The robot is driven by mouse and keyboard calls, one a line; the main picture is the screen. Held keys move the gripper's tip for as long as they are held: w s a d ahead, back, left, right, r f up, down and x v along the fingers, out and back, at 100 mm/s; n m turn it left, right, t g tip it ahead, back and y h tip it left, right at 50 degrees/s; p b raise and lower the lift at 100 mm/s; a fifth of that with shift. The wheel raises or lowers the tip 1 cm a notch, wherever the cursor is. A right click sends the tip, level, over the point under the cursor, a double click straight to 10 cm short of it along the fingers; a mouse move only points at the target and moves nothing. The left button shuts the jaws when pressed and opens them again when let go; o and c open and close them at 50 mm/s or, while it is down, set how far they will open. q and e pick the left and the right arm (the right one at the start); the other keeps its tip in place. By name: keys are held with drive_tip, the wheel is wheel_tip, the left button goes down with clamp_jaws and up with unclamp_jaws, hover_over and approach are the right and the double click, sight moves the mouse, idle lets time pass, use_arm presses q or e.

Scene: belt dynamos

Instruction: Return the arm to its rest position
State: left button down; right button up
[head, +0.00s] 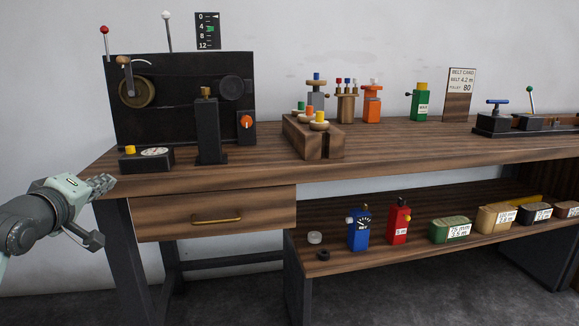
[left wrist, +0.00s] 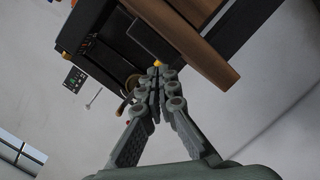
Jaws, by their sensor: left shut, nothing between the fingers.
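My left gripper (head: 103,184) is at the left front corner of the workbench (head: 190,176) in the head view, beside its edge. Its arm comes in from the left. In the left wrist view the two fingers (left wrist: 160,85) meet at their tips, shut with nothing between them. The black belt machine (head: 185,95) stands on the bench beyond the gripper. Whether the gripper touches the bench edge I cannot tell. My right gripper is in neither view.
A small black box with a yellow button (head: 147,159) sits near the bench's left edge. A drawer (head: 215,213) is shut below. A lower shelf (head: 400,253) holds blue and red devices and several labelled boxes. Free room lies left of the bench.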

use_arm(q)
drive_tip(key=s+d+f+m+g, duration=0.2)
drive_tip(key=s+f, duration=0.2)
drive_tip(key=f, duration=0.6)
drive_tip(key=s+d+f+m+g, duration=0.1)
drive_tip(key=s+f+m+g, duration=0.2)
drive_tip(key=f, duration=0.8)
drive_tip(key=s+d+f+m+g, duration=0.2)
drive_tip(key=s+f, duration=0.2)
drive_tip(key=f, duration=0.6)
drive_tip(key=s+d+f+m+g, duration=0.2)
drive_tip(key=s+f+m+g, duration=0.1)
drive_tip(key=s+f, duration=0.6)
drive_tip(key=s+d+f+m+g+p, duration=0.1)
drive_tip(key=s+d+f+m+g, duration=0.2)
drive_tip(key=s+f, duration=0.6)
drive_tip(key=shift+s+d, duration=0.3)
drive_tip(key=shift+s, duration=0.9)
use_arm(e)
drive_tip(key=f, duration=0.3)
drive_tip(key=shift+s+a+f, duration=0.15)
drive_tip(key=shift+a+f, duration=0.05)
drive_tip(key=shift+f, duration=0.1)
